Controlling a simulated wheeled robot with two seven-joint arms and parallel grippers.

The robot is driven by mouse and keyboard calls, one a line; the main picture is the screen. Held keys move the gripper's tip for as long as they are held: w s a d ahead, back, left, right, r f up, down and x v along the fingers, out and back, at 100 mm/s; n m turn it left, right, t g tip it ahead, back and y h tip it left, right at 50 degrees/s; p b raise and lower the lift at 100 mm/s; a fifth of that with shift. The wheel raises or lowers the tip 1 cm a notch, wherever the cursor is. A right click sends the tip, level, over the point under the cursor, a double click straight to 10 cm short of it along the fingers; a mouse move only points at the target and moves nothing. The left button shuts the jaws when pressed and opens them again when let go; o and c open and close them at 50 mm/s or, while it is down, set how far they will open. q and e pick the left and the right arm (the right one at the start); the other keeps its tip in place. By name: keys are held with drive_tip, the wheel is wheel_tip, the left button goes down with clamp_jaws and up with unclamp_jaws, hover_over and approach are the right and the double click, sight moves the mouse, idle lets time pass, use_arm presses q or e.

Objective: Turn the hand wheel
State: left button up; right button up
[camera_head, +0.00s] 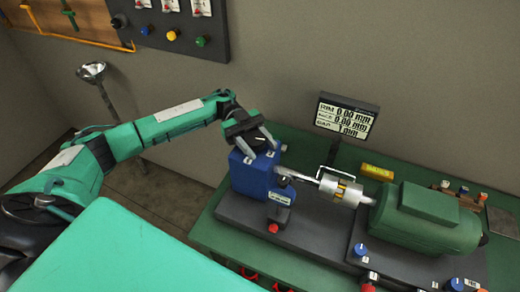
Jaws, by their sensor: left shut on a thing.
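My left gripper (262,151) comes down from above at the top of a blue block (253,181), on the left end of the bench machine. Its two fingers stand a little apart and close on something at the block's top. The fingers and the small picture size hide the shape of the held part. I cannot make out a clear hand wheel rim in this view. My right gripper is not in view.
A silver coupling (341,190) links the block to a green motor (428,218). A display (346,116) stands behind. Red and blue knobs line the front of the green bench (218,238). A switch panel (190,42) hangs on the wall.

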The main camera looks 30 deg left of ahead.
use_arm(q)
drive_tip(key=shift+s+m+g+y+b, duration=0.15)
drive_tip(key=shift+m+g+y+b, duration=0.5)
drive_tip(key=shift+m+g+y, duration=0.6)
drive_tip(key=shift+a+g, duration=0.1)
drive_tip(key=shift+g, duration=0.15)
drive_tip(key=o, duration=1)
drive_tip(key=shift+c, duration=0.2)
